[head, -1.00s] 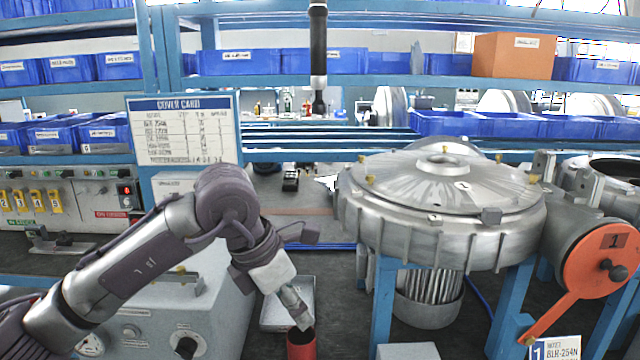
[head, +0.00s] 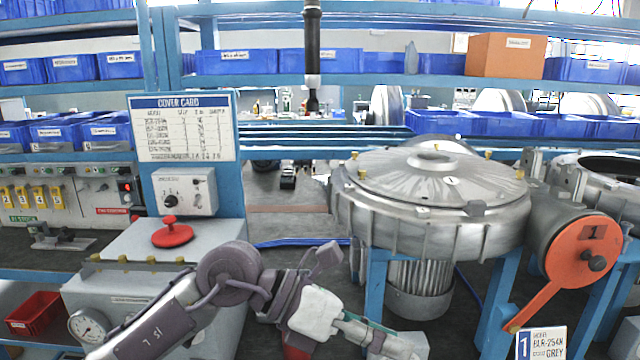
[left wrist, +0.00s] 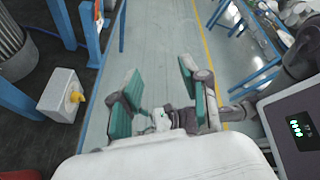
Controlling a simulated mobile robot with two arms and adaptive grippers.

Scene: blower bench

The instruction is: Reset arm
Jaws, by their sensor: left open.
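My left gripper (head: 378,342) is low in the head view, in front of the bench, at the end of my bent grey arm. In the left wrist view my left gripper (left wrist: 155,82) has its two green-padded fingers spread apart with nothing between them. Floor shows past the fingertips. The large silver blower (head: 435,200) stands behind and above the gripper on blue legs, apart from it. My right arm and gripper do not show in the head view.
A red mushroom knob (head: 172,234) tops the grey box at left, beside a gauge (head: 88,327). An orange disc with a lever (head: 582,258) is at right. A white box with a yellow knob (left wrist: 62,95) is left in the wrist view; the aisle floor (left wrist: 160,40) is clear.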

